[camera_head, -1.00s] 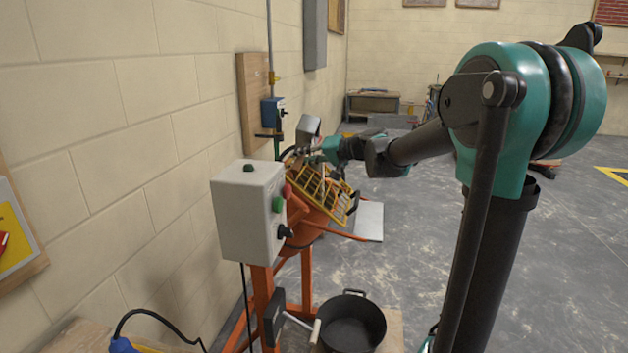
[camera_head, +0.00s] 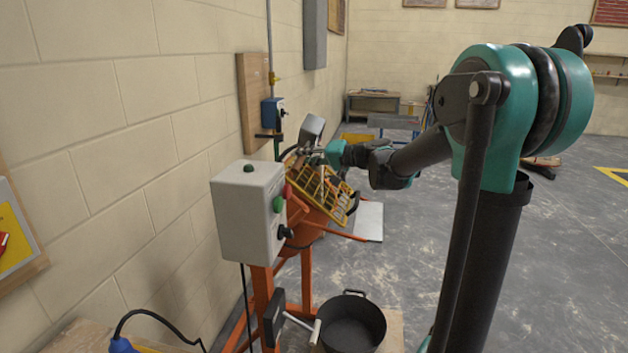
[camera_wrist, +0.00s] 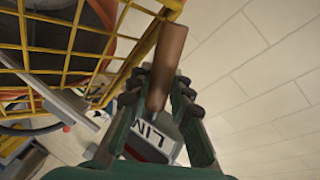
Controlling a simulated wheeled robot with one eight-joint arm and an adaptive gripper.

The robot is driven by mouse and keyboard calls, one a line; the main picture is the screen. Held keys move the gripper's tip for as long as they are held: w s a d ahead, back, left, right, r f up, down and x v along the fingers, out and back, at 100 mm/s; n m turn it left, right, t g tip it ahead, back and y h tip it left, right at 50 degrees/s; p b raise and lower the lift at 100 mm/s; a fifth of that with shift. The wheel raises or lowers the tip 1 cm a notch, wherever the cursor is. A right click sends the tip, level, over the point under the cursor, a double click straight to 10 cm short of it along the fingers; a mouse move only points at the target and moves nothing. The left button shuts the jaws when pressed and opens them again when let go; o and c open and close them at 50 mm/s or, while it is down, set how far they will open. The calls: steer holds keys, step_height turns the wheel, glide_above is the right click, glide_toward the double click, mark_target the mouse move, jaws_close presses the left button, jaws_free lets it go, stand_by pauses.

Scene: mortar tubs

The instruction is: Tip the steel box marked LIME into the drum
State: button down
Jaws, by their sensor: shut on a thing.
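The steel box (camera_head: 311,128) is a small grey container held tilted over the upper side of the orange mixer drum (camera_head: 318,216). In the wrist view, the box (camera_wrist: 150,136) shows a white label reading "LIM", partly hidden by the handle and fingers. My gripper (camera_head: 324,156) is beside the drum's mouth. In the wrist view, my gripper (camera_wrist: 164,88) is shut on the box's brown handle (camera_wrist: 170,55). A yellow grid guard (camera_head: 322,188) covers the drum's mouth, and pale patches show through it. The inside of the box is hidden.
A grey control box (camera_head: 248,212) with buttons stands close in front of the drum. A black tub (camera_head: 353,322) is on the floor below. The block wall (camera_head: 110,130) is close on the left. Open floor (camera_head: 560,270) lies to the right.

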steer(key=shift+d+r+m+t+y, duration=0.1)
steer(key=shift+d+m+t+y, duration=0.2)
steer(key=shift+y, duration=0.35)
steer(key=shift+d+r+m+t+y, duration=0.1)
steer(key=shift+t+y, duration=0.3)
steer(key=shift+y, duration=0.25)
stand_by(0.6)
steer(key=shift+s+b, duration=0.1)
steer(key=shift+b, duration=0.2)
stand_by(0.5)
steer(key=h, duration=0.1)
steer(key=a+n+g+h, duration=0.1)
steer(key=h, duration=0.1)
steer(key=shift+f+g, duration=0.15)
steer(key=shift+g, duration=0.15)
steer(key=shift+f, duration=0.15)
steer(key=shift+h, duration=0.3)
steer(key=shift+a, duration=0.1)
